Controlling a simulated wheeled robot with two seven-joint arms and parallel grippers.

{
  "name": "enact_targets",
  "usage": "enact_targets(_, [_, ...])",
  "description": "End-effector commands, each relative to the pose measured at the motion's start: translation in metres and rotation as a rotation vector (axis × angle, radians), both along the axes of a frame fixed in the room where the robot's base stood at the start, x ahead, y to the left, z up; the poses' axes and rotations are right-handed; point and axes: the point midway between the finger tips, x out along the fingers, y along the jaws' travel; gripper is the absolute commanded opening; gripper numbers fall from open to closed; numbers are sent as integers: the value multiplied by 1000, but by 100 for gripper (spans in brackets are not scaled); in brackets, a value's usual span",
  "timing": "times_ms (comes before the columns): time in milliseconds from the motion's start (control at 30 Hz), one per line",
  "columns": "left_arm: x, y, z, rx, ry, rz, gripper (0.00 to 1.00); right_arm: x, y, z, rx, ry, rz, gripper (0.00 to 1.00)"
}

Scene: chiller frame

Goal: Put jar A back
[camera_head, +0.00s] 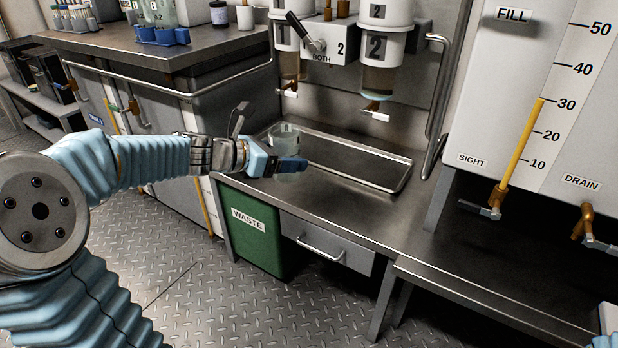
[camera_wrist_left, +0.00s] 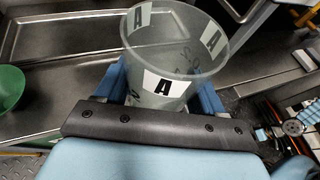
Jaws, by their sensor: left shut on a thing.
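Jar A (camera_head: 287,137) is a clear, open-topped jar. In the left wrist view, jar A (camera_wrist_left: 178,55) carries several white labels with a black "A" and looks empty. My left gripper (camera_head: 279,166) is shut around the jar's lower part, and its blue fingers show on both sides of it in the left wrist view (camera_wrist_left: 163,92). The gripper holds the jar near the left front of the steel counter (camera_head: 375,205), beside the shallow drip tray (camera_head: 350,165). I cannot tell whether the jar's base touches anything.
A blue holder (camera_head: 161,36) with clear jars stands on the left bench (camera_head: 215,48). Dispensers 1 and 2 (camera_head: 380,80) hang above the tray. A green waste bin (camera_head: 254,232) and a drawer (camera_head: 325,245) sit below the counter. A bench rail (camera_head: 200,92) runs behind my left arm.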

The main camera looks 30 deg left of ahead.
Motion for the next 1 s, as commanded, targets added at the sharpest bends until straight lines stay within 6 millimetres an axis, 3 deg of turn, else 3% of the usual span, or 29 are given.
enact_targets(233, [68, 23, -36, -3, 2, -1, 24, 0, 1, -11, 2, 2, 2, 43])
enact_targets(400, [92, 32, -69, -2, 1, -1, 24, 0, 1, -22, 3, 0, 0, 43])
enact_targets(733, [112, 39, -94, -2, 1, -1, 24, 1, 1, -28, 2, -1, 0, 43])
enact_targets(867, [111, 39, -118, -2, 2, -1, 24, 1, 1, -39, 1, -4, -2, 43])
enact_targets(1000, [111, 39, -120, 1, -1, -2, 24, 1, 1, -38, 1, -4, -2, 43])
